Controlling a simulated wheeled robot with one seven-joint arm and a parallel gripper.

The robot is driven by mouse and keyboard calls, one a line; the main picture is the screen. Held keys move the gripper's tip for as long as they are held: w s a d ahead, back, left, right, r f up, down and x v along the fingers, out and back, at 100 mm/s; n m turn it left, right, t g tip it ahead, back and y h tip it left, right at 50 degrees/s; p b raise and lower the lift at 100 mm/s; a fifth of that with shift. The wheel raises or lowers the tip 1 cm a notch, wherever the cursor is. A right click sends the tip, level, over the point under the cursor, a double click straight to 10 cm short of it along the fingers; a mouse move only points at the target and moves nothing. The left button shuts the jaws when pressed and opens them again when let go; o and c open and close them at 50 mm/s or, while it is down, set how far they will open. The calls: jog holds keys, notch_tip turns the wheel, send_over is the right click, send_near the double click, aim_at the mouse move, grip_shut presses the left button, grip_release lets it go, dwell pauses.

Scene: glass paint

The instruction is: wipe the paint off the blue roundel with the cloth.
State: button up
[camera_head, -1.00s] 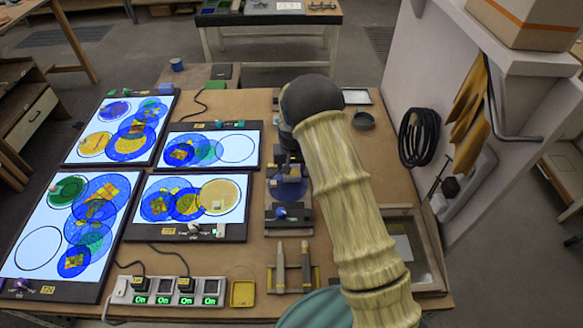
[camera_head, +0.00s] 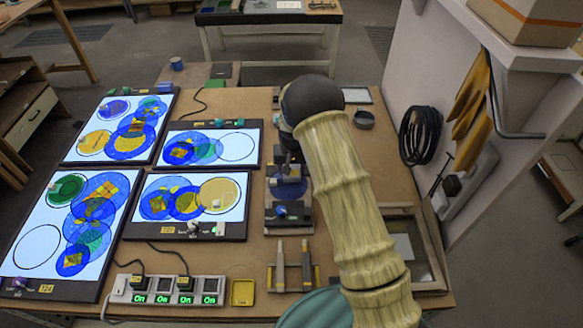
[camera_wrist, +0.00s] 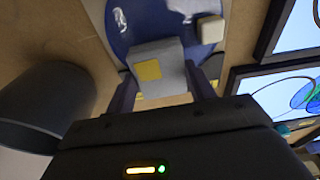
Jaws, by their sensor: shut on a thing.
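The blue roundel (camera_wrist: 165,22) is a glossy disc with pale reflections at the top of the wrist view. In the head view the roundel (camera_head: 289,189) sits on a grey stand, partly hidden by my arm. My gripper (camera_wrist: 160,78) is shut on a pale grey folded pad with a yellow patch, apparently the cloth (camera_wrist: 158,52). The cloth lies over the roundel's near edge in the wrist view; I cannot tell if it touches. A small cream block (camera_wrist: 211,29) is at the roundel's right edge. I cannot make out paint on the roundel.
Lit panels (camera_head: 193,230) with coloured discs fill the table's left side. A power strip (camera_head: 170,291) and yellow tray (camera_head: 243,293) lie at the front. A dark cylinder (camera_wrist: 48,105) is close on the wrist view's left. A white wall unit (camera_head: 440,70) bounds the right.

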aim_at(292, 181)
jog(key=shift+s, duration=0.1)
jog(key=shift+s+d+f, duration=0.1)
jog(key=shift+s+f, duration=0.1)
jog(key=shift+s, duration=1.65)
jog(key=shift+s, duration=1.9)
jog(key=shift+w, duration=0.1)
jog(key=shift+w+r, duration=0.1)
jog(key=shift+w, duration=1.85)
